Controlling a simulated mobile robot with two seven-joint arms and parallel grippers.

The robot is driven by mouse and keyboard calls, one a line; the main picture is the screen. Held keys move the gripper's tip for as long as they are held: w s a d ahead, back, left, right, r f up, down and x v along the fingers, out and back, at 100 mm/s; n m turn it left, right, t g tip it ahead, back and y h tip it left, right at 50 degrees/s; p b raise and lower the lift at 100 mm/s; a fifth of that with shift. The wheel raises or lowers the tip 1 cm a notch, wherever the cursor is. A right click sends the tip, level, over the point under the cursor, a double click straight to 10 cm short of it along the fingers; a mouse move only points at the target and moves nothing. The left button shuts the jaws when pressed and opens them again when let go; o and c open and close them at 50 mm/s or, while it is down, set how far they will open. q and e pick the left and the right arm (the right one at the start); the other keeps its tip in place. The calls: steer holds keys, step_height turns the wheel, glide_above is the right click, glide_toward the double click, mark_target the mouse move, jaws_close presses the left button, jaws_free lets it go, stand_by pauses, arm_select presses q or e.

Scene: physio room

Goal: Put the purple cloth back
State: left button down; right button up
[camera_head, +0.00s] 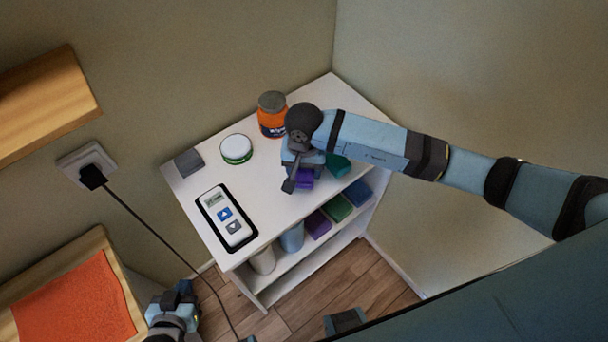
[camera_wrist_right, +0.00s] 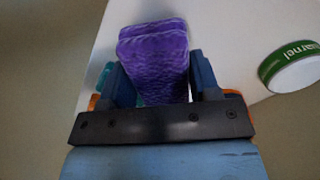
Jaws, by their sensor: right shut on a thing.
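A purple cloth (camera_wrist_right: 153,62) is folded and sits between the two fingers of my right gripper (camera_wrist_right: 152,85) in the right wrist view. In the head view the right gripper (camera_head: 298,181) is over the white cabinet top, and the purple cloth (camera_head: 304,178) shows partly beneath it. Whether the cloth touches the top I cannot tell. Another purple folded item (camera_head: 317,224) lies on the shelf below, beside a green one (camera_head: 338,208) and a blue one (camera_head: 358,192). My left gripper (camera_head: 172,310) is low at the left, away from the cabinet; its fingers are not clear.
The white cabinet (camera_head: 185,202) also bears an orange jar (camera_head: 271,115), a white-and-green tub (camera_head: 236,149), a grey block (camera_head: 189,163), a teal item (camera_head: 337,165) and a handheld device (camera_head: 227,216). A black cable (camera_head: 150,229) hangs from the wall socket.

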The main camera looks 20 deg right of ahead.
mark_target(304, 178)
step_height(304, 178, down, 5)
steer(key=shift+r+p, duration=0.2)
steer(key=shift+p, duration=0.1)
steer(key=shift+f, duration=0.25)
steer(key=o, duration=0.9)
steer(key=shift+r, duration=0.1)
